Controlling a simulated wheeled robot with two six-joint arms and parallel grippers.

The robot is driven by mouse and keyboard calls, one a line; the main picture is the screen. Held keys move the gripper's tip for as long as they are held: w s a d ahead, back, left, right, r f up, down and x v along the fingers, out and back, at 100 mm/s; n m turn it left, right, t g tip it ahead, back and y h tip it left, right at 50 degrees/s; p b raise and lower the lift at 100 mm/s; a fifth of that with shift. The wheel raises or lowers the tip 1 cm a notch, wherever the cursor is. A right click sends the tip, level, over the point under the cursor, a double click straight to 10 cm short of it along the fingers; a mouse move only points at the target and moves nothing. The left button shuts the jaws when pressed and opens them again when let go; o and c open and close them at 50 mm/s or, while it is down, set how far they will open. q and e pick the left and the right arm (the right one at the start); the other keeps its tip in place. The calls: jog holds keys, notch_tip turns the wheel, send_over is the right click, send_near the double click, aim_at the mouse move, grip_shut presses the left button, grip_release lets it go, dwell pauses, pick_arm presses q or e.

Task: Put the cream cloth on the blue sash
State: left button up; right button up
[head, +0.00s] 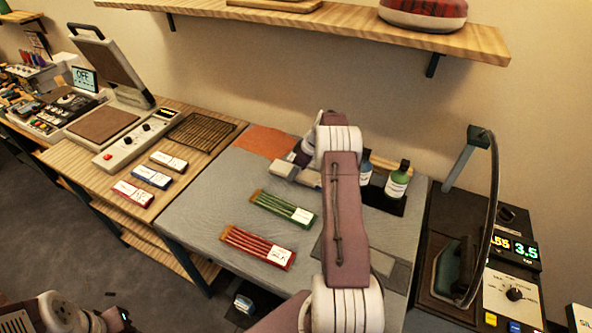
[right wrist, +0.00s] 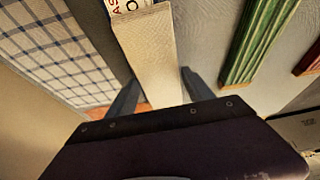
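The cream cloth (right wrist: 150,50) is a long pale folded strip with a red-lettered white label at its far end, on the grey table. In the head view part of it (head: 308,178) shows beside my right arm, which hides the rest. My right gripper (right wrist: 160,84) is low over it, one finger along each long edge; whether the fingers press on it is unclear. The blue sash (head: 152,177) is a folded bundle with a white label on the wooden table at left, between a brownish bundle and a red one. My left arm shows at bottom left; its fingers are not visible.
A green bundle (head: 283,208) and a red bundle (head: 258,245) lie on the grey table before my right arm. Bottles (head: 397,182) stand behind it. A press (head: 125,125) with a raised lid and a dark grid mat (head: 202,131) stand behind the blue sash.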

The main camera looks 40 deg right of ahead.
jog(key=shift+o, duration=0.9)
jog(key=v, duration=1.2)
jog(key=shift+r+b, duration=0.2)
jog(key=shift+b, duration=0.2)
